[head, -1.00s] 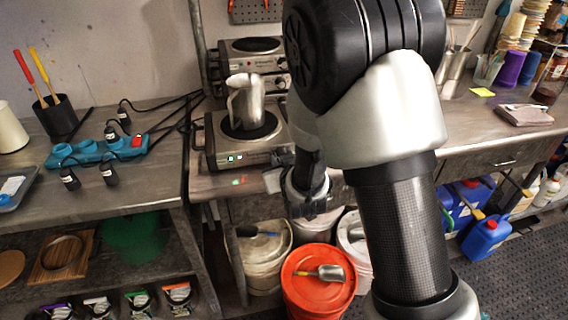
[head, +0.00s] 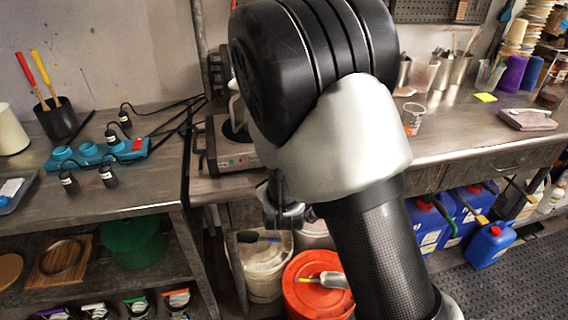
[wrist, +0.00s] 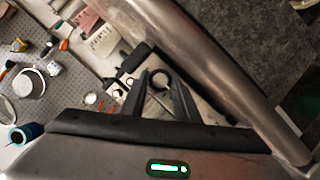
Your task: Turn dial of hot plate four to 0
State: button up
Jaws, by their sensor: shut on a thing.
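I cannot read which hot plate is number four. In the wrist view my gripper (wrist: 160,82) has its two dark fingers on either side of a dark round dial (wrist: 166,73) on a pale panel, and is shut on it. The dial's marks are too small to read. In the head view the fingers and dial are hidden by my arm.
A blue power strip (head: 98,153) with plugs and cables lies left of the hot plate. A glass beaker (head: 413,118) stands to the right. Below are an orange-lidded bucket (head: 312,292), a white bucket (head: 266,268) and blue jugs (head: 488,245).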

jog(key=shift+w+r, duration=0.1)
jog(key=shift+r, duration=0.05)
jog(key=o, duration=1)
jog(key=shift+o, duration=0.2)
jog(key=p+v, duration=0.5)
jog(key=v, duration=0.4)
jog(key=shift+r, duration=0.3)
jog(key=p+v, duration=0.8)
jog(key=p, duration=0.6)
jog(key=shift+s+f, duration=0.2)
jog(key=shift+f, duration=0.05)
